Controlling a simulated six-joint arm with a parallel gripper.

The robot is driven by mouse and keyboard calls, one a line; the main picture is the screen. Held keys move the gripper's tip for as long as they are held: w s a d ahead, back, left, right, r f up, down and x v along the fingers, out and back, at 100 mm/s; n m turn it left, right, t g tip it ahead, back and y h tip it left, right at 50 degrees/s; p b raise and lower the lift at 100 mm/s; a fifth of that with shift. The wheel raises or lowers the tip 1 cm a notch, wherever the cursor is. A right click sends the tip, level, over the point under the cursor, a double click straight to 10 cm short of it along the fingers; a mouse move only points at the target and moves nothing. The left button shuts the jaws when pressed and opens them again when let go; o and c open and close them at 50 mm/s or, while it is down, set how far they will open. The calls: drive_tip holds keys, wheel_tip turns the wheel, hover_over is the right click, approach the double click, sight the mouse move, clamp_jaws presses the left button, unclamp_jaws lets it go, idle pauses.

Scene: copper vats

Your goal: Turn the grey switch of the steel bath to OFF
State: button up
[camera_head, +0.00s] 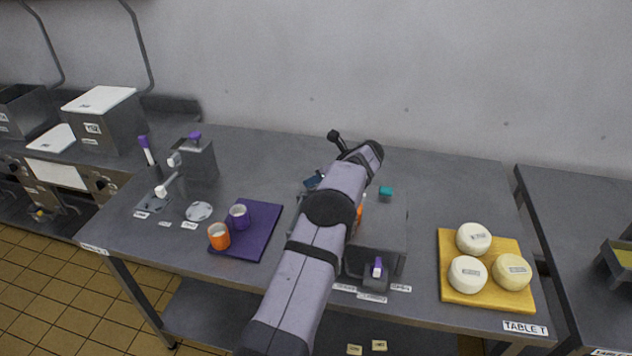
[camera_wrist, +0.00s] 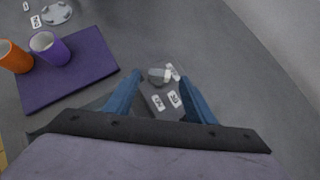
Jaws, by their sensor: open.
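The wrist view shows a small grey switch (camera_wrist: 157,75) with white labels around it; their lettering is too small to read. My gripper (camera_wrist: 163,84) is open, its two blue fingers on either side of the switch area. I cannot tell whether they touch it. My gripper (camera_head: 313,181) shows only as a bit of dark blue at the bath's left side, and the grey switch is hidden there.
A purple mat (camera_head: 263,221) with an orange cup (camera_head: 219,237) and a purple cup (camera_head: 239,216) lies left of my arm. A yellow board (camera_head: 450,262) with white rounds is at right.

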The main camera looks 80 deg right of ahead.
drive_tip(key=shift+b+v, duration=0.45)
drive_tip(key=shift+v, duration=1.3)
drive_tip(key=c, duration=0.4)
drive_tip(key=w+a+n+y, duration=0.1)
drive_tip(key=w, duration=0.1)
drive_tip(key=w+a+n+g, duration=0.1)
drive_tip(key=w+a, duration=0.1)
drive_tip(key=w+a+n+g+y, duration=0.1)
drive_tip(key=w+n, duration=0.1)
drive_tip(key=shift+a+r+y, duration=0.3)
drive_tip(key=shift+a+r, duration=0.1)
drive_tip(key=shift+c, duration=0.4)
drive_tip(key=shift+w+d+f+n+g+h+p, duration=0.2)
drive_tip(key=shift+d+f+n+g+h, duration=0.7)
drive_tip(key=shift+n+g, duration=1.15)
drive_tip(key=shift+w+d+f+n+g+h+p, duration=0.2)
drive_tip(key=shift+d+f+n+g+h, duration=0.35)
drive_tip(key=shift+d+n+g, duration=1.45)
drive_tip(key=shift+w+d+f+n+g+h+p, duration=0.2)
drive_tip(key=shift+f+n+g+h, duration=0.8)
drive_tip(key=shift+n, duration=1.95)
drive_tip(key=shift+g+y+p+x, duration=0.25)
drive_tip(key=shift+p+x, duration=0.2)
drive_tip(key=shift+x, duration=0.6)
